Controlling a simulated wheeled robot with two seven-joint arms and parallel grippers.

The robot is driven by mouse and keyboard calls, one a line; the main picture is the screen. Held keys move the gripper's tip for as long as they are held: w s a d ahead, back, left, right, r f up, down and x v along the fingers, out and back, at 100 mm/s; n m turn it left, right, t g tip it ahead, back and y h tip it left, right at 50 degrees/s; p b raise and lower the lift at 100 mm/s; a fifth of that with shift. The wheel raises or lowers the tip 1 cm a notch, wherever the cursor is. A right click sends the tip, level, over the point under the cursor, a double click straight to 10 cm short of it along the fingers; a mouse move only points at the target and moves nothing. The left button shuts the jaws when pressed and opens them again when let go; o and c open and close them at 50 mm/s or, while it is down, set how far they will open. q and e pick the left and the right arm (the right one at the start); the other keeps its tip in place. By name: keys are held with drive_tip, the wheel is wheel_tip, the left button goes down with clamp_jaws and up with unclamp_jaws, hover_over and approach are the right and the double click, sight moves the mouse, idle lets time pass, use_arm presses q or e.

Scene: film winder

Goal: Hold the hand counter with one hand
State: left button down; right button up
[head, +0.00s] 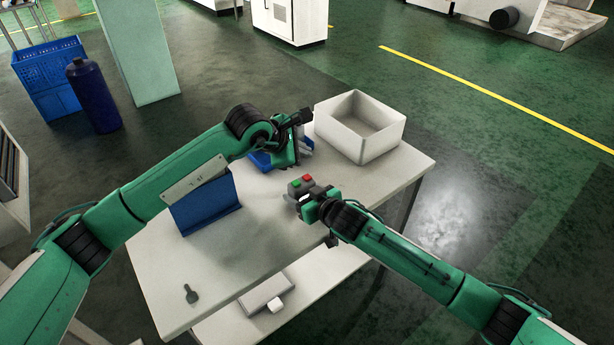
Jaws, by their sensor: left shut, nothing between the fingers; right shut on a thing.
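A small grey box with a red and a green button on top and a white patch on its side, which I take to be the hand counter (299,186), is at the tip of my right gripper (305,205). The gripper is shut on it; the fingertips are mostly hidden. I cannot tell whether the box touches the table. My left gripper (293,151) is shut and empty, over a blue bin (260,161) farther back on the table. The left gripper partly hides this bin.
The white table (245,257) carries an empty white box (360,127) at the back right, a blue holder (206,205) under my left forearm, and a small dark tool (191,294) at the front left. The table's front middle is clear. A lower shelf (320,268) holds a flat light-coloured object.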

drive_tip(key=o, duration=1)
drive_tip(key=shift+o, duration=0.2)
